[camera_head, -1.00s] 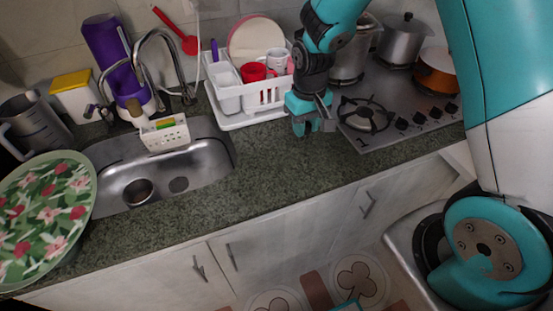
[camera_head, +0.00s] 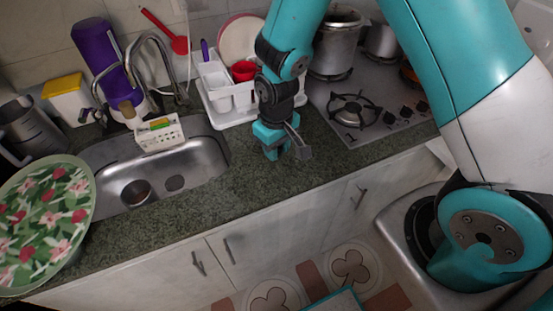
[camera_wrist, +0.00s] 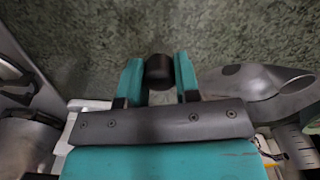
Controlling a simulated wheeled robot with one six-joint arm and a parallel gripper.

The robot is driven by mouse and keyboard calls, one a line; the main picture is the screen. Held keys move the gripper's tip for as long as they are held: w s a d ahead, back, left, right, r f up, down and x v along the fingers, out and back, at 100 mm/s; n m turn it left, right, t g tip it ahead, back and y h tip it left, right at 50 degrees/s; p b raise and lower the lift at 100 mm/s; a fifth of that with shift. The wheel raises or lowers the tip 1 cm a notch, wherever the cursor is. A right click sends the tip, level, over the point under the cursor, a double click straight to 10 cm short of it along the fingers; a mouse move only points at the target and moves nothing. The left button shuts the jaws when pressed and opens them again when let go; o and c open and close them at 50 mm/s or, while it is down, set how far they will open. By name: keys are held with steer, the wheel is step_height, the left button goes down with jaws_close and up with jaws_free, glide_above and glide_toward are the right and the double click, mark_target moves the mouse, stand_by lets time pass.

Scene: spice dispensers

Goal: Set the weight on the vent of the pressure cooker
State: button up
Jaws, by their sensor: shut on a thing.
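My gripper (camera_head: 287,150) hangs over the granite counter, left of the hob's front corner. In the wrist view my gripper (camera_wrist: 159,80) is shut on a small dark cylindrical weight (camera_wrist: 159,68), which sits between the two teal fingers. The weight cannot be made out in the head view. A tall metal pot, apparently the pressure cooker (camera_head: 335,50), stands on the back left of the hob, behind and right of my gripper. Its left side is partly hidden by my arm, and its vent cannot be made out. The gripper is well apart from it.
The hob (camera_head: 380,110) has an empty front burner. Another metal pot (camera_head: 381,42) stands farther right, partly behind my arm. A white dish rack (camera_head: 216,95) stands behind my gripper. The sink (camera_head: 205,160) lies to the left. The counter (camera_head: 250,185) in front is clear.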

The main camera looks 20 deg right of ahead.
mark_target(277, 173)
steer(key=shift+f+p, duration=0.5)
steer(key=shift+f, duration=2.5)
steer(key=shift+f, duration=0.15)
steer(key=o, duration=0.9)
step_height(277, 173, up, 12)
steer(key=b, duration=0.3)
steer(key=s+a+r+n+y, duration=0.1)
steer(key=s+r, duration=0.5)
steer(key=s+a+r+n+y, duration=0.1)
steer(key=s+a+r, duration=0.1)
steer(key=s+r, duration=0.4)
steer(key=s+a+r+n+y, duration=0.1)
steer(key=s+r+y, duration=0.1)
steer(key=s+r, duration=0.4)
steer(key=shift+s+a, duration=0.3)
